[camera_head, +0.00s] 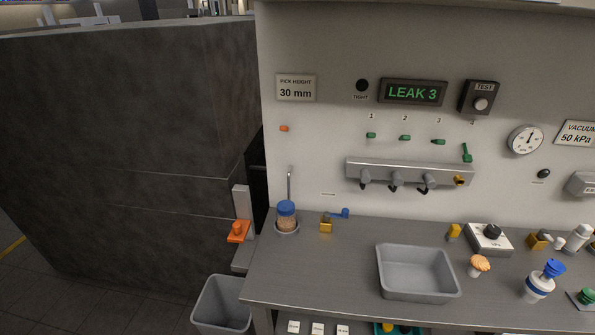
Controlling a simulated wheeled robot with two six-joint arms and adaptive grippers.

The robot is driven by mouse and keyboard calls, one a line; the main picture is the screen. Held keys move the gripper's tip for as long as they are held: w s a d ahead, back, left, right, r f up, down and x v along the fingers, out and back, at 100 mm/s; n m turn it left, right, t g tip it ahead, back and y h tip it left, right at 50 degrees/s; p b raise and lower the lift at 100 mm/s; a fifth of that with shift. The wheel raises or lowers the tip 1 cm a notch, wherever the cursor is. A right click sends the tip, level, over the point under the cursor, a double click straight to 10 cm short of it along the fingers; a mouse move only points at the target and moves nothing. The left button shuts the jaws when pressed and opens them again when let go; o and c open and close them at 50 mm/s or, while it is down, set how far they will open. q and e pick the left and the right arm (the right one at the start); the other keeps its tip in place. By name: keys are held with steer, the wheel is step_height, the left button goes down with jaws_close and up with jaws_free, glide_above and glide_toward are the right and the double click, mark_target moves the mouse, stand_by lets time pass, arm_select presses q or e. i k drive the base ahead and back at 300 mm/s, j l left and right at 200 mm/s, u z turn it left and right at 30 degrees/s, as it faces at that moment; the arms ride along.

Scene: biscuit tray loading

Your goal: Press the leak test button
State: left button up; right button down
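The leak test button (481,104) is a pale round knob on a dark box labelled TEST (485,87), fixed to the wall at the upper right. Left of it a display (413,92) reads LEAK 3 in green. A dark round lamp labelled TIGHT (362,85) is left of the display and looks unlit. Neither of my grippers shows in the head view, and nothing covers the button.
Green levers (405,138) sit above a grey manifold (400,171); the rightmost lever (467,153) is tilted differently. A dark partition (120,140) stands left.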

mark_target(481, 103)
steer(key=z, duration=1.25)
